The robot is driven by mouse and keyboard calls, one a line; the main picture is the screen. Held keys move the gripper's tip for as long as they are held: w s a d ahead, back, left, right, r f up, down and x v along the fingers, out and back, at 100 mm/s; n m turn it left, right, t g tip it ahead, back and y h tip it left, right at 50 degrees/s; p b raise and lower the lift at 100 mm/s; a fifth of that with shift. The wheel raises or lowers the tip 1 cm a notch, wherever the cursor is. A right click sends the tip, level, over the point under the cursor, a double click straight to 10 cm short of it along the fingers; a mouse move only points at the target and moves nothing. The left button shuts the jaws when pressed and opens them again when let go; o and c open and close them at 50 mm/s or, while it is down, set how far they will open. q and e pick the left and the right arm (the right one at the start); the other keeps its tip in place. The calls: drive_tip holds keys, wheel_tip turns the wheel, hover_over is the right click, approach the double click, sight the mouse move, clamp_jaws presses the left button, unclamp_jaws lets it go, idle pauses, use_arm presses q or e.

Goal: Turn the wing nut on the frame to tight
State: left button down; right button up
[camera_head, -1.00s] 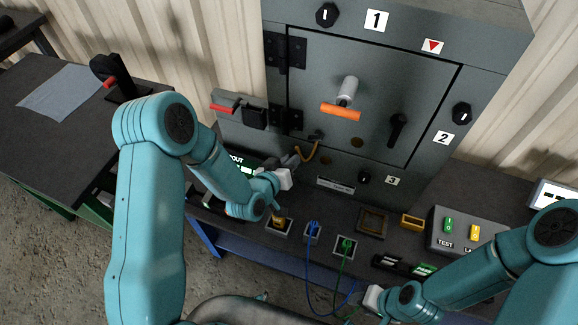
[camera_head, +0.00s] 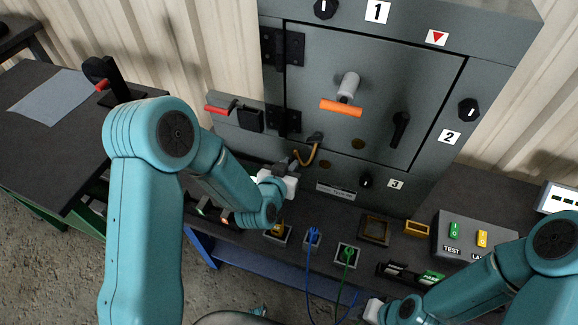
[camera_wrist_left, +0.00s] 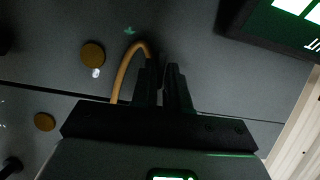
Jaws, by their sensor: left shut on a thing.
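My left gripper (camera_head: 298,161) is at the lower left of the grey enclosure, against its frame. In the left wrist view its two dark fingers (camera_wrist_left: 163,72) are close together, shut on the wing nut at the end of a yellow-brown cable (camera_wrist_left: 130,60). The fingers hide most of the nut, so how far it is turned cannot be told. In the head view the cable (camera_head: 312,157) loops from a dark fitting (camera_head: 316,138) on the enclosure to my left fingertips. A small green mark (camera_wrist_left: 129,30) is beside the nut. My right gripper (camera_head: 372,311) is low in the picture, its fingers unclear.
The enclosure door (camera_head: 365,65) has an orange-ended handle (camera_head: 341,108) and a black latch (camera_head: 399,129). A red-handled lever (camera_head: 221,108) sits left of the nut. Below, blue (camera_head: 313,236) and green (camera_head: 347,253) plugs with cables stand on the bench. A switch box (camera_head: 470,235) is at right.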

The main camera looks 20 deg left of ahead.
use_arm(q)
drive_tip(key=shift+w+r, duration=0.15)
drive_tip(key=shift+r, duration=0.05)
drive_tip(key=c, duration=1.1)
unclamp_jaws()
drive_tip(key=shift+c, duration=0.2)
drive_tip(key=shift+f, duration=0.1)
